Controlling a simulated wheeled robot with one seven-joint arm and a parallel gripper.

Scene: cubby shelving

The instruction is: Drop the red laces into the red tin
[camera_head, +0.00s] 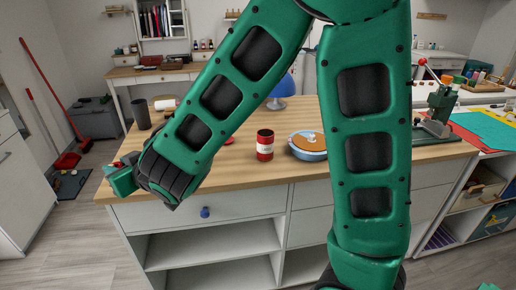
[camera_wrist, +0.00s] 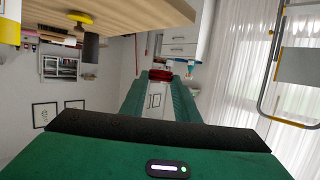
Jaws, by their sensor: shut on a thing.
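The red tin (camera_head: 265,154), with a pale label band and a dark top, stands upright on the wooden worktop left of a blue bowl. My gripper (camera_head: 122,178) is beyond the worktop's left end, to the left of the tin and well apart from it. In the wrist view my gripper (camera_wrist: 160,82) is shut on the red laces (camera_wrist: 161,74), a small red bundle between the fingertips. The bundle's far side is hidden. The tin's inside cannot be seen.
The blue bowl (camera_head: 309,155) with brown contents stands right of the tin. A dark cup (camera_head: 141,113) stands on the worktop's left rear, and a small red item (camera_head: 229,141) lies behind my forearm. A green press (camera_head: 438,110) stands at the right. Front-left worktop is mostly clear.

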